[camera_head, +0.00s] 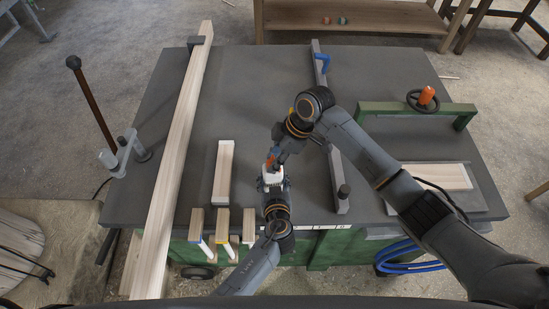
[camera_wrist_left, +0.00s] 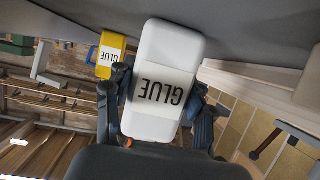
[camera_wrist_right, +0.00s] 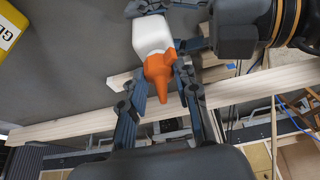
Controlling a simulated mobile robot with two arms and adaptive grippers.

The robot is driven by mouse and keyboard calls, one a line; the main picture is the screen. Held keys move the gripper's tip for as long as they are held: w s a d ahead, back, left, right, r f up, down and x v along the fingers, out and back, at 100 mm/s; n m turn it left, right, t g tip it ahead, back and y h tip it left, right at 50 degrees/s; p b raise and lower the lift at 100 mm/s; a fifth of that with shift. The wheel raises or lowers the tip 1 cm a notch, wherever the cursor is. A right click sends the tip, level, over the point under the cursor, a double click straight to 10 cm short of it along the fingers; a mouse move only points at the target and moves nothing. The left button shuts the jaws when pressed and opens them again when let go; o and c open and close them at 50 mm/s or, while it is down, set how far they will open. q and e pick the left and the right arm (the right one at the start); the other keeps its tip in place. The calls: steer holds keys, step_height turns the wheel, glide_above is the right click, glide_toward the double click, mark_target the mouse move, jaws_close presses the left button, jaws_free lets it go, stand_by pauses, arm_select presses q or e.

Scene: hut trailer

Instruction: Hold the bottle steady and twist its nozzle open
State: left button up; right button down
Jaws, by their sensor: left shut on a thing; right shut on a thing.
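A white glue bottle (camera_wrist_left: 165,55) with a GLUE label fills the middle of the left wrist view. My left gripper (camera_wrist_left: 160,110) is shut on its body, one finger on each side. The bottle also shows in the head view (camera_head: 272,178), over the table's near part. Its orange nozzle (camera_wrist_right: 160,72) points toward my right wrist camera. My right gripper (camera_wrist_right: 162,100) is shut on the nozzle, its fingers on either side. In the head view my right gripper (camera_head: 275,158) comes from beyond the bottle and partly hides the nozzle.
A yellow glue bottle (camera_wrist_left: 110,55) stands close by on the dark table (camera_head: 250,80). A long wooden beam (camera_head: 175,150) lies at left, a short wooden block (camera_head: 223,172) left of the grippers. A grey rail (camera_head: 335,170) and green handle frame (camera_head: 425,108) are at right.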

arm_select(q)
steer(key=shift+r, duration=0.1)
arm_select(e)
steer(key=n, duration=0.2)
steer(key=n+g, duration=0.1)
steer(key=n, duration=0.1)
steer(key=n+g+h, duration=0.1)
steer(key=n, duration=0.1)
steer(key=shift+w+d, duration=0.1)
steer(key=shift+w, duration=0.2)
arm_select(q)
steer(key=shift+o, duration=0.2)
arm_select(e)
steer(key=n, duration=0.2)
steer(key=n+g+h, duration=0.1)
steer(key=n, duration=0.2)
steer(key=shift+g, duration=0.3)
steer(key=shift+f+n, duration=0.1)
steer(key=shift+n, duration=0.2)
steer(key=c, duration=1)
jaws_free()
steer(key=shift+r, duration=0.25)
arm_select(q)
steer(key=shift+c, duration=0.2)
arm_select(e)
steer(key=v, duration=1.1)
steer(key=shift+w+r, duration=0.2)
steer(key=shift+r, duration=0.1)
